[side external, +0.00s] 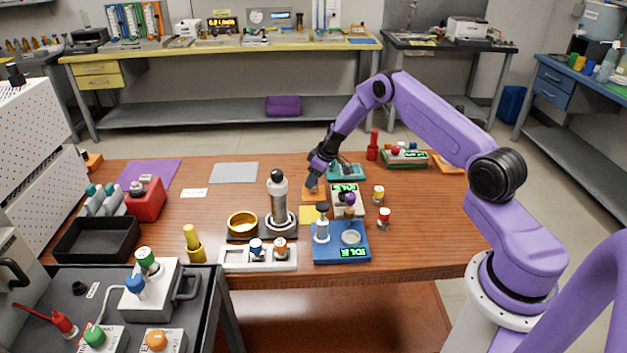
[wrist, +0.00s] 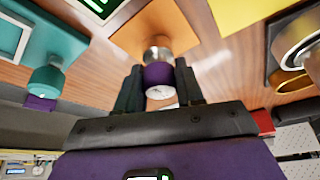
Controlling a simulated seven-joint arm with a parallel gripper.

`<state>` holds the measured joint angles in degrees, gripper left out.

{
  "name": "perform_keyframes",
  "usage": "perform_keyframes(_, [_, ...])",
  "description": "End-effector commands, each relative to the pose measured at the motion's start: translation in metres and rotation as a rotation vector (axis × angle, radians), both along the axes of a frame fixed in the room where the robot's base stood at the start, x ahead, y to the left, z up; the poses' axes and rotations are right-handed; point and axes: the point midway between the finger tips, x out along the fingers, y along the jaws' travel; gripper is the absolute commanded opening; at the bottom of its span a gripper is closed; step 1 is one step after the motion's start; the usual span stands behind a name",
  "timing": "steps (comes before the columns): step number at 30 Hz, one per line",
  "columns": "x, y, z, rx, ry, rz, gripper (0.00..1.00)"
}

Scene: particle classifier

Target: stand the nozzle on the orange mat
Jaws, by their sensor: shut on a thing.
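My gripper (wrist: 160,85) is shut on the nozzle (wrist: 158,72), a small piece with a purple band, a silver part and a pale end face. The nozzle sits between the two dark fingers in the wrist view. Its silver part overlaps the orange mat (wrist: 172,22) in that view. In the side view my gripper (side external: 313,180) is low over the orange mat (side external: 318,196) and covers part of it. The nozzle cannot be made out there. I cannot tell whether it touches the mat.
A teal device (side external: 347,172) stands close behind and right of the mat. A yellow mat (side external: 308,215) lies in front. A tall grey cylinder (side external: 279,200) and a brass dish (side external: 242,222) stand to the front left.

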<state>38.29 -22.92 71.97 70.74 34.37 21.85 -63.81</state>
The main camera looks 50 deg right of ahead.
Motion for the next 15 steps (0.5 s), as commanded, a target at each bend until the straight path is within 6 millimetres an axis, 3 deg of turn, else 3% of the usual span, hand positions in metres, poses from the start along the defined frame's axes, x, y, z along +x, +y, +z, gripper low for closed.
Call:
perform_keyframes(14, [0.0001, 0.0, -0.0089, 0.0, -0.001, -0.001, 0.0])
perform_keyframes(15, [0.0001, 0.0, -0.0089, 0.0, -0.001, -0.001, 0.47])
